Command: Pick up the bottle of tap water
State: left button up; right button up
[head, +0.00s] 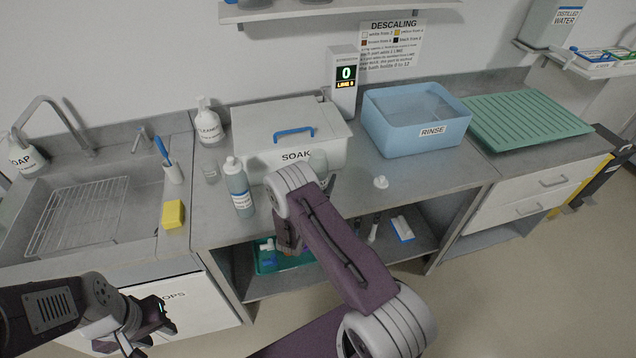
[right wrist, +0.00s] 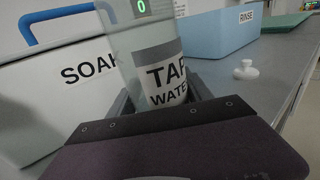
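The tap water bottle (right wrist: 158,75) is clear with a grey and white label reading TAP WATER. In the right wrist view it stands between the dark fingers of my right gripper (right wrist: 162,108). The fingers flank it closely; I cannot tell whether they press on it, and its base is hidden. My left gripper (head: 152,338) is open and empty at the lower left, in front of the sink cabinet.
The SOAK tank (head: 335,146) is close behind the bottle. A blue-grey bottle (head: 240,190) and a small glass (head: 211,173) stand to the left. A small white knobbed piece (head: 380,182) lies right. The blue RINSE tub (head: 400,138) and green drainer (head: 525,122) are farther right.

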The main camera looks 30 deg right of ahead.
aim_at(321, 170)
jog(key=c, duration=1)
jog(key=shift+r, duration=0.15)
jog(key=shift+c, duration=0.2)
jog(key=shift+r, duration=0.5)
jog(key=s+d+r+b, duration=0.1)
jog(key=s+d+r, duration=0.5)
jog(key=s+r, duration=0.3)
jog(key=shift+s+d+r, duration=0.25)
jog(key=shift+d+r, duration=0.15)
